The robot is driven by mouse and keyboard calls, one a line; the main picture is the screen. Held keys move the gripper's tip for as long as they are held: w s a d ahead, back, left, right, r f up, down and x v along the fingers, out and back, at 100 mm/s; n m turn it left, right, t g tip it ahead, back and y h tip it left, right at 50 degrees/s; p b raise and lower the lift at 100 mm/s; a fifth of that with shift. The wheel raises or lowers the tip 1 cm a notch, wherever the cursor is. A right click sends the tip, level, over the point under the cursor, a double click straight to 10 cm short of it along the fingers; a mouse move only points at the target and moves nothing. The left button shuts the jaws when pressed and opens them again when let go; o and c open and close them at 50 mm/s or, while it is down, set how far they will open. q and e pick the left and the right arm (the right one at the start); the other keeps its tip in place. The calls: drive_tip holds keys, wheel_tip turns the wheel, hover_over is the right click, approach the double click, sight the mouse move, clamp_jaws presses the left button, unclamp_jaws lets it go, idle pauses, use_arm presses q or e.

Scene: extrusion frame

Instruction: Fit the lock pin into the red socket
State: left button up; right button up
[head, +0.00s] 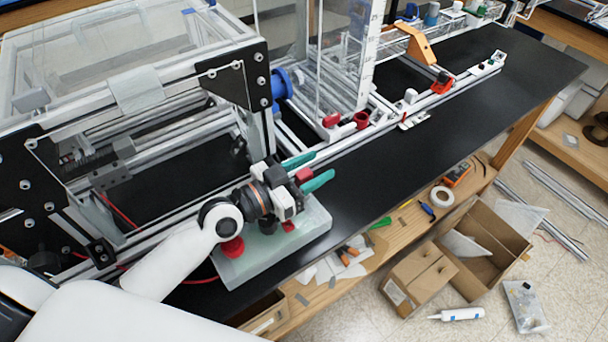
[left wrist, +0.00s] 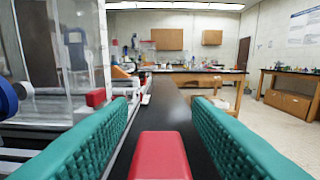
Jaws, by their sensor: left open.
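My left gripper (head: 322,164), with two teal ribbed fingers, is open above the pale plate (head: 318,222) on the black bench. Its fingers point right along the bench and fill both sides of the left wrist view (left wrist: 160,115). A red block (left wrist: 160,155) shows low between them; I cannot tell whether it is part of the gripper. A red cylinder (head: 361,120) and a red block (head: 331,120) sit by the frame's rail, beyond the fingertips. I cannot tell which red part is the socket, and no lock pin is clearly identifiable. My right gripper is not in view.
The aluminium extrusion frame (head: 185,78) with clear panels stands along the left. A red knob (head: 230,247) is by the plate's left edge. The black bench top (head: 430,125) is clear along its right side.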

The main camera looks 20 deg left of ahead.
use_arm(q)
drive_tip(key=c, duration=0.9)
clamp_jaws()
